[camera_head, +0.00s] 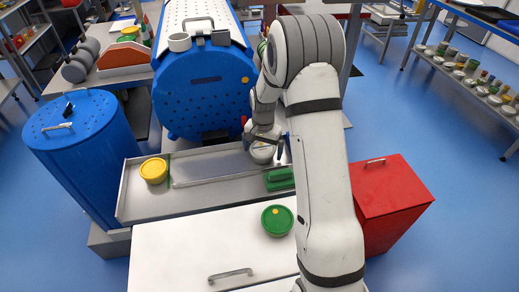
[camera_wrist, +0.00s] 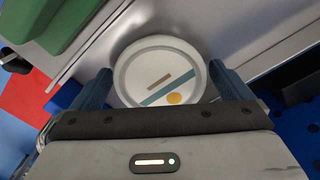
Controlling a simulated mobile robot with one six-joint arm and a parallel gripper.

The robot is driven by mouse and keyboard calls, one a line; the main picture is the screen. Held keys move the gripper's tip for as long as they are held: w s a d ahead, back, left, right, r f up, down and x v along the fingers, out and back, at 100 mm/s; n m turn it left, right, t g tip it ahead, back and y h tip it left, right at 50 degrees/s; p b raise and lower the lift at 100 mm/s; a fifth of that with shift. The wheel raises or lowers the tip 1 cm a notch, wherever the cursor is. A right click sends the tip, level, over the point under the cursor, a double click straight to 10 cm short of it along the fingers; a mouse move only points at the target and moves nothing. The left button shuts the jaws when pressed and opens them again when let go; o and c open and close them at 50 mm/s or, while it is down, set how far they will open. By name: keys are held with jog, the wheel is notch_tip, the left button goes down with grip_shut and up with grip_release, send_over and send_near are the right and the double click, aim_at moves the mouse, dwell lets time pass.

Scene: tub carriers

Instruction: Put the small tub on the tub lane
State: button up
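A round white-lidded tub (camera_wrist: 160,72) is between my gripper's fingers in the wrist view. Its lid has a teal stripe, a tan bar and a yellow dot. It also shows in the head view (camera_head: 262,153), partly behind my gripper (camera_head: 268,145), at the back of a grey tray (camera_head: 140,208). My gripper (camera_wrist: 161,78) is open, one finger on each side of the tub, with a narrow gap to the lid. A yellow tub (camera_head: 153,170) stands at the tray's left end. A green-lidded tub (camera_head: 277,220) stands on the white cabinet top. I cannot tell which part is the tub lane.
A green block (camera_head: 279,179) sits at the tray's right end. A large blue drum (camera_head: 203,92) stands behind the tray, a blue bin (camera_head: 85,150) at left and a red box (camera_head: 385,195) at right. The white cabinet (camera_head: 185,250) is mostly clear on top.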

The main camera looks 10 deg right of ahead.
aim_at(263, 148)
jog(key=shift+r, duration=0.1)
notch_tip(263, 148, up, 11)
jog(key=s+r+n+t, duration=0.1)
jog(key=s+r+n, duration=0.2)
jog(key=s+r, duration=0.75)
jog(key=s+a+n+t, duration=0.1)
jog(key=s+n, duration=0.2)
jog(key=s, duration=1.5)
jog(key=shift+f+n+t, duration=0.3)
jog(key=shift+n, duration=0.1)
jog(key=shift+s+a, duration=0.1)
